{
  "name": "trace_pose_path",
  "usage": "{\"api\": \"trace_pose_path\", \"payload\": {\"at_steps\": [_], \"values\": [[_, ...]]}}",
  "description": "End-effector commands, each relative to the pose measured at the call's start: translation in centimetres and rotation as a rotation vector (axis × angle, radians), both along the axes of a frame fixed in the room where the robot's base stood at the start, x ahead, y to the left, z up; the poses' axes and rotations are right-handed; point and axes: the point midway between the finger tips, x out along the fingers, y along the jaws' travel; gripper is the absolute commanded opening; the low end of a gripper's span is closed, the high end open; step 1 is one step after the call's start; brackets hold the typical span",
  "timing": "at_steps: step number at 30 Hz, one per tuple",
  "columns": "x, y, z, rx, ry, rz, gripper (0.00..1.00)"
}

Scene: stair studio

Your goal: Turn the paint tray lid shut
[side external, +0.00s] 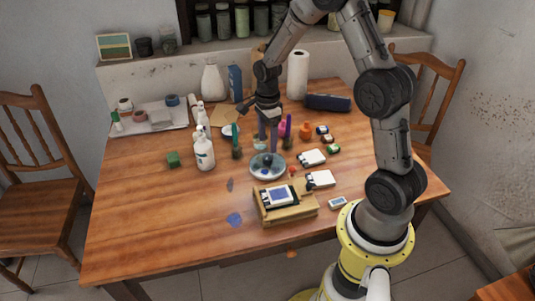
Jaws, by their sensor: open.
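A round, pale blue-grey dish (267,172) with dark and blue patches inside stands near the middle of the wooden table. It may be the paint tray; I cannot make out a separate lid on it. My gripper (268,146) points down just over this dish, with its fingers apart and nothing seen between them. I cannot tell whether the fingertips touch anything in the dish. A wooden box (290,215) with a white-framed blue panel (278,196) on top stands nearer the front edge.
A blue patch (235,219) lies in front. The table's left front is clear.

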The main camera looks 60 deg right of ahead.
Motion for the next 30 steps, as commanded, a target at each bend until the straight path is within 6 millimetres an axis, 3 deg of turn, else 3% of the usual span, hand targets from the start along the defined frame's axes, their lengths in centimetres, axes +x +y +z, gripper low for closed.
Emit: {"api": "trace_pose_path", "payload": {"at_steps": [3, 9, 23, 30], "values": [[-0.1, 0.0, -2.4, 0.001, 0.004, 0.0, 0.69], [0.0, 0.0, -5.1, 0.001, 0.003, 0.0, 0.69], [0.0, 0.0, -6.2, 0.0, -0.001, 0.0, 0.69], [0.0, 0.0, -6.2, 0.0, -0.001, 0.0, 0.28]]}}
